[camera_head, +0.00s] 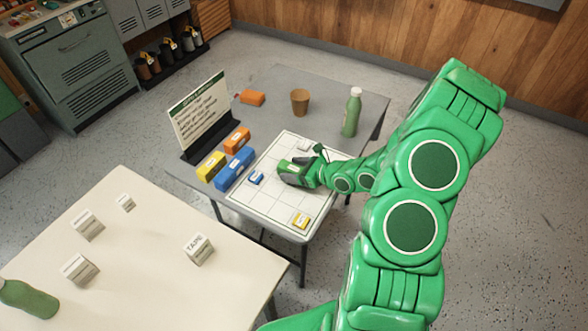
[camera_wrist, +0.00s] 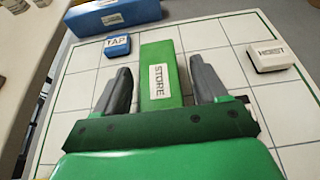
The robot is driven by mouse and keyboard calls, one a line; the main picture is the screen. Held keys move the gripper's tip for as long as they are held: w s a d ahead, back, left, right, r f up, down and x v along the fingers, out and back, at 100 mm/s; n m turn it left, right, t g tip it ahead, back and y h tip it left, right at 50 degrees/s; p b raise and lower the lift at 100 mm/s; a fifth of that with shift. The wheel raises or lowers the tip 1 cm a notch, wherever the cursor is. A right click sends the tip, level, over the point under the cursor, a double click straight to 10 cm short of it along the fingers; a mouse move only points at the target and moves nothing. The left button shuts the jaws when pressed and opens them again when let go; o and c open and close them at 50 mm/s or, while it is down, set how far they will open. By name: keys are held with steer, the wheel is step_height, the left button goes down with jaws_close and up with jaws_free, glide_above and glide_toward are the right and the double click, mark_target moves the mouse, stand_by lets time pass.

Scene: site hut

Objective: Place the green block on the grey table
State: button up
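The green block (camera_wrist: 160,62), labelled STORE, lies on a white gridded board (camera_head: 255,205) at the front of the grey table (camera_head: 335,85). My gripper (camera_head: 287,173) is down at the board. In the wrist view my gripper (camera_wrist: 160,72) is open, with one dark finger on each side of the green block. A gap shows between each finger and the block. The block's near end is hidden behind the gripper body. In the head view the gripper covers much of the block.
On the board are small blue (camera_head: 256,177), white (camera_head: 304,146) and yellow (camera_head: 301,221) blocks. Larger blocks and a sign (camera_head: 203,112) stand to the left. A cup (camera_head: 300,102) and green bottle (camera_head: 351,112) stand behind.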

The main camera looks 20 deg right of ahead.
steer(key=shift+r, duration=0.1)
steer(key=v, duration=1.1)
steer(key=shift+s+d+r, duration=0.2)
steer(key=shift+s+d, duration=0.05)
steer(key=s+a+r+n+g+y, duration=0.1)
steer(key=s+a+r+n+g, duration=0.45)
steer(key=a+r+n, duration=0.3)
steer(key=s+a+r+n+g, duration=0.4)
steer(key=s+a+r+n, duration=0.2)
steer(key=a+r+n, duration=0.3)
steer(key=s+a+r+n+g+h, duration=0.1)
steer(key=s+r+n+g+h, duration=0.3)
steer(key=s, duration=0.7)
steer(key=s+d+r+n+t+h, duration=0.2)
steer(key=s+d+r+n+h, duration=0.3)
steer(key=s+d+h, duration=0.1)
steer(key=shift+s+d+r+h, duration=0.3)
steer(key=shift+s+d, duration=0.6)
steer(key=shift+s, duration=0.3)
